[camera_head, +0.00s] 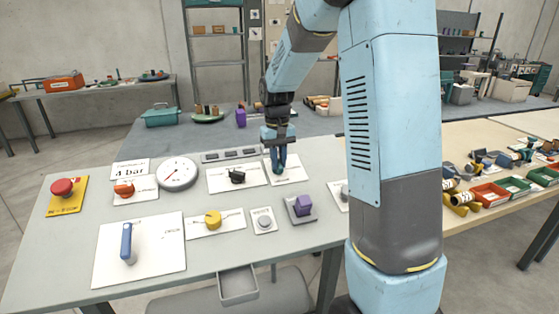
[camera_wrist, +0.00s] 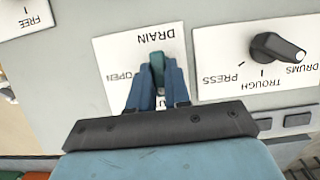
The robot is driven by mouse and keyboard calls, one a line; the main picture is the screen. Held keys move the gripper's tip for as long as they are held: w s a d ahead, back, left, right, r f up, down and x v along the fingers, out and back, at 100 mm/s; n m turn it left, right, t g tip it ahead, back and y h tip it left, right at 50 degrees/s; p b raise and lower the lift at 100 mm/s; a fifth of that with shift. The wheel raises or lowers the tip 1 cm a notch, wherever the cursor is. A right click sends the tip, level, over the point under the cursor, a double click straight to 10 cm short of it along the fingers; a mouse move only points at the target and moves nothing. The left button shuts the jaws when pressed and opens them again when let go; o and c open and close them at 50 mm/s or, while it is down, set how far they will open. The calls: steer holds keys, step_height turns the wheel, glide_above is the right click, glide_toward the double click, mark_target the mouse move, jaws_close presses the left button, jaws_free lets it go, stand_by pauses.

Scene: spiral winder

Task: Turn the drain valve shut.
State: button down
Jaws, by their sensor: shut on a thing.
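The drain valve's teal handle (camera_wrist: 157,62) stands on a white plate (camera_wrist: 110,58) marked DRAIN and OPEN, which reads upside down in the wrist view. My gripper (camera_wrist: 158,80) is shut on the handle, its two blue fingers on either side of it. Another word on the plate is mostly hidden behind the fingers. In the head view my gripper (camera_head: 279,168) points down at the drain plate (camera_head: 294,170), at the back of the grey panel table. There the handle is largely hidden by the fingers.
A black selector knob (camera_wrist: 277,47) marked PRESS, TROUGH and DRUMS sits beside the drain plate; it also shows in the head view (camera_head: 236,176).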

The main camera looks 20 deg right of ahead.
steer(key=shift+s+f, duration=0.15)
steer(key=shift+f, duration=0.1)
steer(key=c, duration=1.1)
jaws_free()
steer(key=shift+r, duration=0.1)
steer(key=shift+r, duration=0.1)
steer(key=r, duration=0.4)
steer(key=w+r, duration=0.1)
steer(key=r, duration=0.8)
steer(key=shift+w+r, duration=0.25)
